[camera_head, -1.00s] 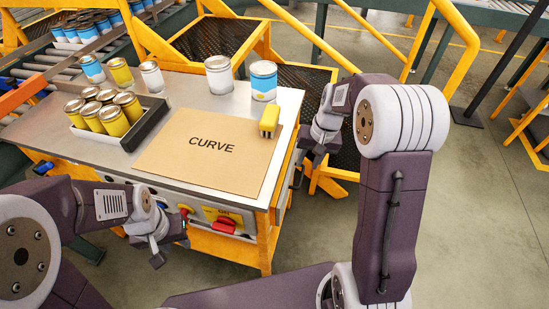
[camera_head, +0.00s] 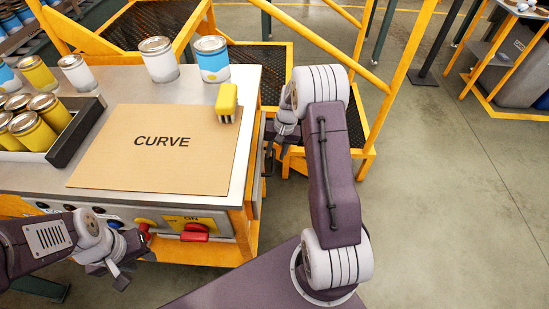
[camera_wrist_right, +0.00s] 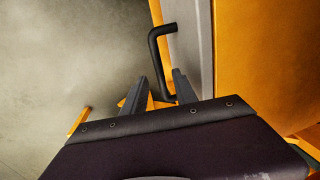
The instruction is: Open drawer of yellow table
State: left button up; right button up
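The yellow table (camera_head: 240,222) has a grey top and orange-yellow frame. A black bar handle (camera_wrist_right: 158,48) on a grey drawer front (camera_wrist_right: 191,40) shows in the right wrist view. The handle also shows on the table's right side in the head view (camera_head: 268,160). My right gripper (camera_wrist_right: 160,85) is open, its fingers on either side of the handle's near end; I cannot tell whether they touch it. In the head view, my right gripper (camera_head: 274,135) is beside that table side. My left gripper (camera_head: 137,262) is open and empty before the table's front panel.
A board marked CURVE (camera_head: 150,165), a yellow block (camera_head: 227,103), a tray (camera_head: 77,135) of yellow cans and several other cans stand on top. A red switch (camera_head: 195,232) is on the front panel.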

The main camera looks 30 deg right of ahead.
jog(key=shift+w+a+f, duration=0.15)
jog(key=shift+a+f, duration=0.05)
jog(key=shift+f, duration=0.85)
grip_shut()
dwell(0.6)
